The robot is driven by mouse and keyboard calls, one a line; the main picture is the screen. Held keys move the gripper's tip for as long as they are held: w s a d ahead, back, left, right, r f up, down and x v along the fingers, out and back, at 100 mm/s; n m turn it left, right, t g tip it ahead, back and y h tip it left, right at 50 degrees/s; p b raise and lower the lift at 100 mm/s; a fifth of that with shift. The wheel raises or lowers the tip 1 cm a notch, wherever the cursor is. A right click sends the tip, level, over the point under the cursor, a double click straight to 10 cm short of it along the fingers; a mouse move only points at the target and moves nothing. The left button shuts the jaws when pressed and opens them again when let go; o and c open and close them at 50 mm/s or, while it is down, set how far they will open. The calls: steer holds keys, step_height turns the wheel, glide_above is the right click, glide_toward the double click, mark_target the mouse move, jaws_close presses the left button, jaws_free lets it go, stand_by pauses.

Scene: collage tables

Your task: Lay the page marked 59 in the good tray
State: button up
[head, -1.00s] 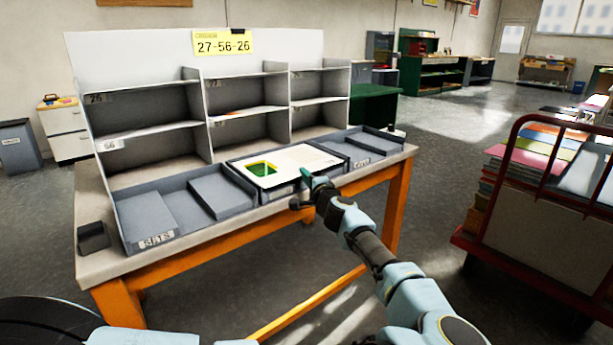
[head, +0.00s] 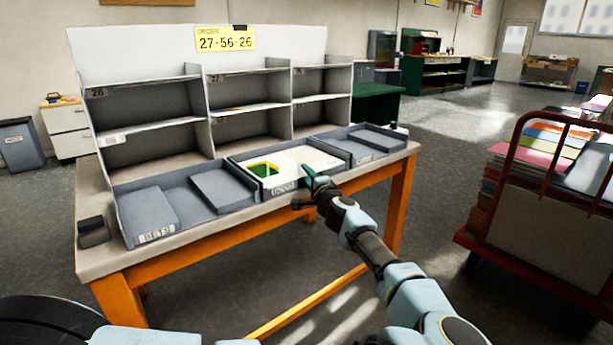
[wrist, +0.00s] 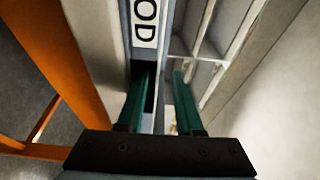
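The good tray (head: 283,187) is the middle tray on the table; part of its label shows in the wrist view (wrist: 145,25). A pale page (head: 310,157) with a green and yellow picture at its left end lies in it, below the front rim. I cannot read a number on it. My gripper (head: 307,180) is at the front right of this tray. In the wrist view its two green fingers (wrist: 160,100) are apart, over the tray's front wall, with nothing clearly held between them.
A grey shelf unit (head: 209,115) stands behind, with a yellow card (head: 225,38) reading 27-56-26. A red cart (head: 470,240) with stacked paper is at the right.

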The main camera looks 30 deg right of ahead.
steer(key=s+a+b, duration=0.1)
steer(key=s, duration=0.9)
steer(key=shift+s+b, duration=0.35)
steer(key=shift+s, duration=0.05)
steer(key=shift+s, duration=0.1)
